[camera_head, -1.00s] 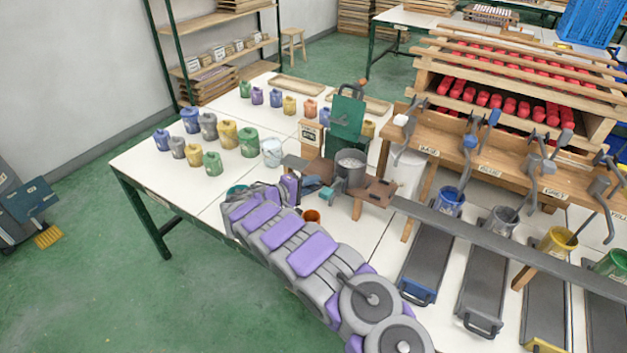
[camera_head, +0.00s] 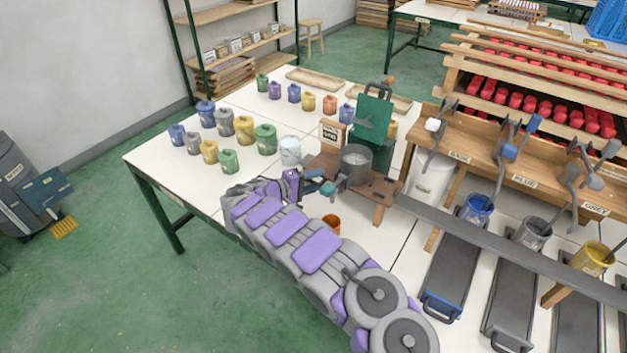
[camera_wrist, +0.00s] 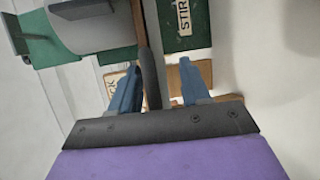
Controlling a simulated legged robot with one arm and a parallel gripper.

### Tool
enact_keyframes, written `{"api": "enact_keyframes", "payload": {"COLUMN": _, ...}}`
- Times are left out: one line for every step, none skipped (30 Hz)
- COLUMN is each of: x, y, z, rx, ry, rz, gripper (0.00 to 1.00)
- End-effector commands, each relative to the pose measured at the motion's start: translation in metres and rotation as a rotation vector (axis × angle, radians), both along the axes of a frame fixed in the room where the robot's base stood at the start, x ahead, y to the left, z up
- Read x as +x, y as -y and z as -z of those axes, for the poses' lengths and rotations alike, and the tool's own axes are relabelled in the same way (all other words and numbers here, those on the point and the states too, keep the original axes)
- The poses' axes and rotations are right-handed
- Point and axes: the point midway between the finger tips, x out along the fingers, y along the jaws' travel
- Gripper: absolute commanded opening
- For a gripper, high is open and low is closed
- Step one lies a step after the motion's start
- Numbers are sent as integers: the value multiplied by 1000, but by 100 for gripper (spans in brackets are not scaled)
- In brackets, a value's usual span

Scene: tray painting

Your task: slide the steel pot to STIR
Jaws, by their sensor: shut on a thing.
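The steel pot (camera_head: 355,170) stands upright on a brown wooden stand (camera_head: 380,188) in front of a green upright panel (camera_head: 374,117). Its top is open, with something pale inside. My gripper (camera_head: 328,187) is at the pot's left side, low, shut on its dark handle. In the wrist view, the blue fingers of my gripper (camera_wrist: 158,88) flank a dark bar, the handle (camera_wrist: 151,80). The grey pot (camera_wrist: 95,25) fills the upper left there. A STIR label (camera_wrist: 184,17) shows on green at the top. A second label (camera_wrist: 115,80) is partly hidden by a finger.
An orange-brown cup (camera_head: 331,224) stands on the table just in front of the stand. A white bucket (camera_head: 432,178) is to its right, below a wooden rack. A long grey rail (camera_head: 480,233) runs right from the stand. Several coloured jars and a pale container (camera_head: 290,150) stand to the left.

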Motion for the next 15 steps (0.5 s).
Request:
{"api": "enact_keyframes", "payload": {"x": -1, "y": 0, "z": 3, "rx": 4, "ry": -6, "rz": -1, "gripper": 39}}
{"api": "enact_keyframes", "payload": {"x": -1, "y": 0, "z": 2, "rx": 3, "ry": -5, "rz": -2, "gripper": 39}}
{"api": "enact_keyframes", "payload": {"x": -1, "y": 0, "z": 2, "rx": 3, "ry": -4, "rz": -2, "gripper": 39}}
{"api": "enact_keyframes", "payload": {"x": -1, "y": 0, "z": 1, "rx": 3, "ry": -3, "rz": -2, "gripper": 39}}
{"api": "enact_keyframes", "payload": {"x": -1, "y": 0, "z": 1, "rx": 3, "ry": -3, "rz": -3, "gripper": 39}}
{"api": "enact_keyframes", "payload": {"x": -1, "y": 0, "z": 0, "rx": 3, "ry": -1, "rz": -3, "gripper": 39}}
{"api": "enact_keyframes", "payload": {"x": -1, "y": 0, "z": 0, "rx": 4, "ry": -1, "rz": -2, "gripper": 39}}
{"api": "enact_keyframes", "payload": {"x": -1, "y": 0, "z": 0, "rx": 3, "ry": 0, "rz": -3, "gripper": 39}}
{"api": "enact_keyframes", "payload": {"x": -1, "y": 0, "z": 0, "rx": 3, "ry": 0, "rz": -3, "gripper": 39}}
{"api": "enact_keyframes", "payload": {"x": -1, "y": 0, "z": -1, "rx": 2, "ry": 1, "rz": -2, "gripper": 39}}
{"api": "enact_keyframes", "payload": {"x": -1, "y": 0, "z": -1, "rx": 2, "ry": 1, "rz": -2, "gripper": 39}}
{"api": "enact_keyframes", "payload": {"x": -1, "y": 0, "z": -2, "rx": 2, "ry": 2, "rz": -3, "gripper": 39}}
{"api": "enact_keyframes", "payload": {"x": -1, "y": 0, "z": -2, "rx": 2, "ry": 3, "rz": -2, "gripper": 39}}
{"api": "enact_keyframes", "payload": {"x": -1, "y": 0, "z": -2, "rx": 1, "ry": 3, "rz": -1, "gripper": 39}}
{"api": "enact_keyframes", "payload": {"x": -2, "y": 0, "z": -3, "rx": 2, "ry": 4, "rz": -1, "gripper": 39}}
